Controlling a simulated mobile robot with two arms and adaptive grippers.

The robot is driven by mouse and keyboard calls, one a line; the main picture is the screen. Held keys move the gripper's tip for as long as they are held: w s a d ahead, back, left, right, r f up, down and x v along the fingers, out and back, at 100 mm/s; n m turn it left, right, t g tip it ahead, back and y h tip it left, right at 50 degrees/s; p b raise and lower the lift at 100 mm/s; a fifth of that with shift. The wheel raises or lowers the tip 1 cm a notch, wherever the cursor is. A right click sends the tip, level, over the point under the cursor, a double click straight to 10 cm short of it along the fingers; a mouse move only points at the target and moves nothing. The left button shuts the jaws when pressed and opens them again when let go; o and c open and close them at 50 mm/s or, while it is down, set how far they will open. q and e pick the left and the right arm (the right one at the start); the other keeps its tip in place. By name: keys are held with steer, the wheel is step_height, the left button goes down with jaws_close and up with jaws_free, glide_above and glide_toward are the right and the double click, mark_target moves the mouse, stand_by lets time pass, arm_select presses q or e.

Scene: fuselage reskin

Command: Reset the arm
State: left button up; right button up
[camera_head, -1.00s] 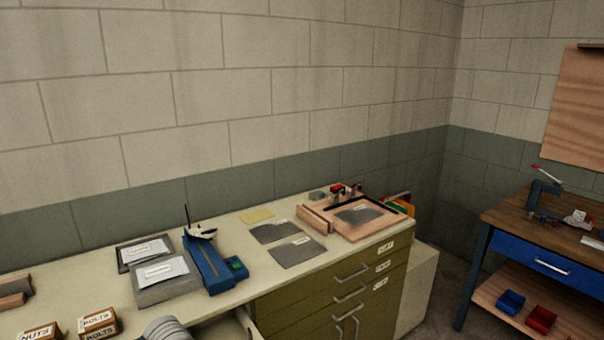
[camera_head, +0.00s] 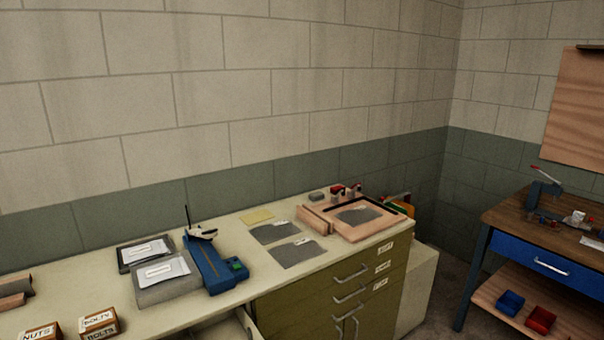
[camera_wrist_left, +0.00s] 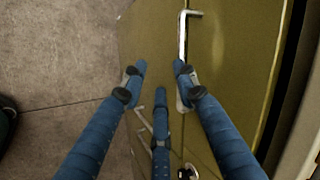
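My left gripper (camera_wrist_left: 158,75) shows in the left wrist view with its blue fingers spread apart and nothing between them. It hangs in front of the olive cabinet front (camera_wrist_left: 225,45), and a metal handle (camera_wrist_left: 184,35) lies just beyond the right fingertip. I cannot tell whether that finger touches the handle. The left gripper is not seen in the head view. My right gripper is in neither view.
The worktop (camera_head: 225,307) carries a blue tool (camera_head: 208,268), grey sheets (camera_head: 297,252), a wooden frame (camera_head: 375,235) and bolts and nuts boxes (camera_head: 99,323). A wooden workbench (camera_head: 527,218) stands right.

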arm_select(q)
steer(key=s+a+f+m+y, duration=0.1)
steer(key=s+a+y, duration=0.1)
steer(key=s+a, duration=1.1)
steer(key=s+a+f+m+y, duration=0.1)
steer(key=s+a+y, duration=0.1)
steer(key=s+a, duration=1.05)
steer(key=s+d+f+n+h, duration=0.1)
steer(key=s+d+f+h, duration=0.15)
steer(key=d+f, duration=0.6)
steer(key=s+d+f+g+h, duration=0.1)
steer(key=s+d+f, duration=0.3)
steer(key=d, duration=0.7)
steer(key=s+d+f+n+h, duration=0.1)
steer(key=s+d+f, duration=0.1)
steer(key=d+f, duration=0.7)
steer(key=s+d+f+n+h, duration=0.1)
steer(key=s+d+f+h, duration=0.2)
steer(key=d, duration=1.6)
steer(key=d+f+n+h, duration=0.15)
steer(key=d+f, duration=0.35)
steer(key=d, duration=1.3)
steer(key=shift+m+g+h, duration=0.25)
steer(key=shift+g+h, duration=0.05)
steer(key=shift+g, duration=0.1)
steer(key=f+b, duration=0.5)
steer(key=shift+d, duration=0.3)
